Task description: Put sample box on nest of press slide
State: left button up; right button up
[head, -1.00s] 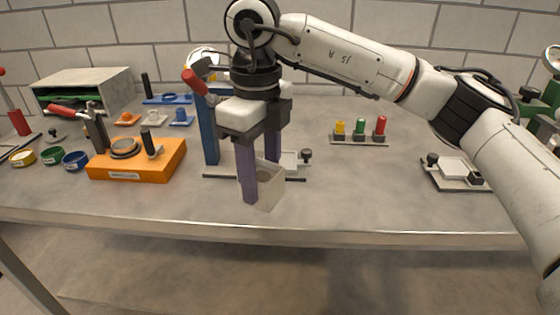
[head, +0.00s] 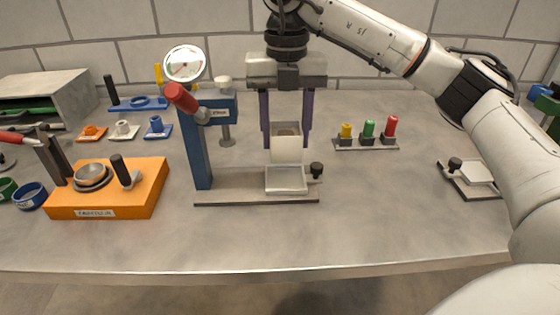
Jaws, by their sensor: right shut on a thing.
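The sample box (head: 287,150) is a small pale open-topped box between the purple fingers of my right gripper (head: 286,140), which is shut on it. The press has a blue column (head: 197,145), a round gauge (head: 185,64) and a red-handled lever (head: 181,97). Its slide carries a pale square nest (head: 286,184) with a black knob (head: 316,169) at the right end of the base plate (head: 228,190). The box looks upright, just above and behind the nest in the picture. I cannot tell whether it touches. My left gripper is not in view.
An orange fixture (head: 110,195) with a metal cup stands at the left. Yellow, green and red pegs (head: 368,131) stand on a strip behind right. Another small slide plate (head: 472,178) lies at the far right. The front table area is clear.

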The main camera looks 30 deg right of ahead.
jog(key=shift+s+f, duration=0.15)
jog(key=shift+f, duration=2.95)
jog(key=o, duration=1)
jog(key=shift+o, duration=0.2)
notch_tip(320, 180, up, 12)
jog(key=p, duration=0.1)
jog(key=shift+r, duration=0.15)
